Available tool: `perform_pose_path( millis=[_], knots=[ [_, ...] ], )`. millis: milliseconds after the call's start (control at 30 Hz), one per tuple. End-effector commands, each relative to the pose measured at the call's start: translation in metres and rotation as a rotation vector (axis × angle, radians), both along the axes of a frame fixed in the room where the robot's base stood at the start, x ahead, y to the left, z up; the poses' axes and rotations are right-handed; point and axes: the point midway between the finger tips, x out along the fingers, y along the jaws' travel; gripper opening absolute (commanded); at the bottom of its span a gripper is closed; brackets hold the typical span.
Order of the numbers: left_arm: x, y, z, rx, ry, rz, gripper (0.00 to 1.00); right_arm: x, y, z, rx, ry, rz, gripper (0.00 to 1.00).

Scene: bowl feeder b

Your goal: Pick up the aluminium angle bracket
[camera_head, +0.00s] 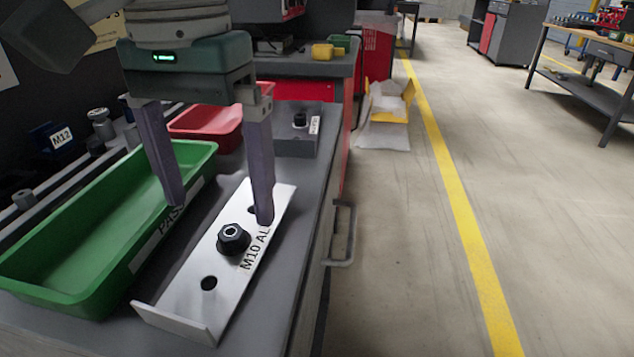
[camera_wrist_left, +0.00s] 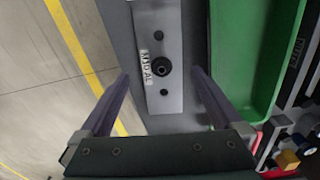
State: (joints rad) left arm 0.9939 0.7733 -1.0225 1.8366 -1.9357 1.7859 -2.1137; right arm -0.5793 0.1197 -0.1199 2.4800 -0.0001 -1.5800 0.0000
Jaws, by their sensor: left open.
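The aluminium angle bracket (camera_head: 183,294) lies on the grey bench top, a long silver plate with a raised near edge, two dark holes and an "M10 AL" label. A black hex bolt or nut (camera_head: 234,239) sits in its middle. The bracket also shows in the wrist view (camera_wrist_left: 160,22), lying between the fingers in the picture. My left gripper (camera_head: 220,213) is open and empty. One finger overlaps the bracket's far end in the head view; the other is over the green tray's side. Height above the bracket is hard to tell. My right gripper is not in view.
The green tray (camera_head: 50,292), labelled "PASS", stands close along the bracket's left side. A red tray (camera_head: 205,122) and a grey block (camera_head: 296,143) lie beyond. Bolts and an "M12" holder (camera_head: 52,140) are at the left. The bench edge is close on the bracket's right.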

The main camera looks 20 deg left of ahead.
Motion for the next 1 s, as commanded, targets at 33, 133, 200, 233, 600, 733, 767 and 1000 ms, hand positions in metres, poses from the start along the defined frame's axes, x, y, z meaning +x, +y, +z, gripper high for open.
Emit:
perform_pose_path(
  millis=[33,133,200,233,600,733,767,1000],
  knots=[
    [0.0,0.0,-0.005,0.001,0.001,0.001,1.0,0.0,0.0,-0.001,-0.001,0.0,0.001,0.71],
    [-0.001,0.0,-0.013,-0.001,0.003,0.001,1.0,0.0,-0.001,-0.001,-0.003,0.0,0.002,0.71],
    [-0.002,0.001,-0.023,-0.001,0.004,0.001,1.0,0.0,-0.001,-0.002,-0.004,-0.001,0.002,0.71],
    [-0.003,0.001,-0.029,-0.002,0.005,0.001,1.0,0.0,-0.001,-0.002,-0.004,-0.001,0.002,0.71],
    [-0.002,0.002,-0.06,-0.003,-0.001,0.0,1.0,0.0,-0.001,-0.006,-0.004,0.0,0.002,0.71],
    [-0.002,0.002,-0.06,-0.003,-0.001,0.001,0.98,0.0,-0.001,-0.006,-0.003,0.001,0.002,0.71],
    [-0.002,0.002,-0.06,-0.003,0.0,0.001,0.94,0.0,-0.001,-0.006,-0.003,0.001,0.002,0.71],
    [-0.002,0.002,-0.06,-0.004,0.0,0.001,0.67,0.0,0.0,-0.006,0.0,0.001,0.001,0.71]
  ],
)
